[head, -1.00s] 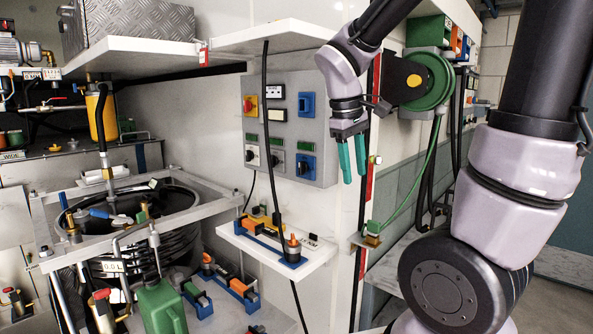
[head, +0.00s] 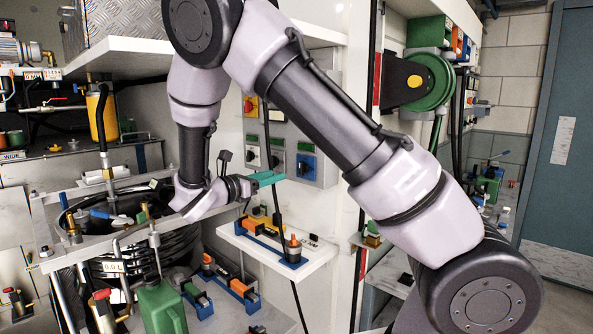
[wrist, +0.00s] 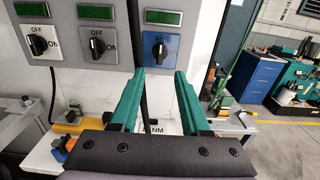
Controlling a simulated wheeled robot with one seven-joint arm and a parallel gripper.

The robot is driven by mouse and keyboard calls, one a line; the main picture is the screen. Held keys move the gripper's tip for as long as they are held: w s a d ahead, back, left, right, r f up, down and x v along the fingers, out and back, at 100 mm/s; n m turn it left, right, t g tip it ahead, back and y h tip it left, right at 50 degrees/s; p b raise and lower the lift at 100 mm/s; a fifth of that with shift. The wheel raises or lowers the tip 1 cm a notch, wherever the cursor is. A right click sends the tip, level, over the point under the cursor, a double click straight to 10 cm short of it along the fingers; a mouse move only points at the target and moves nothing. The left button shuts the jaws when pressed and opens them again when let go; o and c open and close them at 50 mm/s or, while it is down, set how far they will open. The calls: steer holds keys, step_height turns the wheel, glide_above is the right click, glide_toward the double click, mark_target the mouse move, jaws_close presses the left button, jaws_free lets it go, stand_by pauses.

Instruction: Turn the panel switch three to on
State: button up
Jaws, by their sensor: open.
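The grey panel (head: 323,172) carries a bottom row of three rotary switches with black knobs. The gripper (head: 270,179) is seen side-on in the head view.
A small white shelf (head: 312,258) with orange and blue parts juts out below the panel. A black cable (head: 277,200) hangs in front of the panel. A white shelf (head: 315,33) overhangs it. A round tank (head: 100,240) in a metal frame stands at left.

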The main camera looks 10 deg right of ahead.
mark_target(300, 168)
steer(key=x, duration=1)
steer(key=shift+w+d, duration=0.15)
steer(key=shift+d, duration=0.1)
jaws_close()
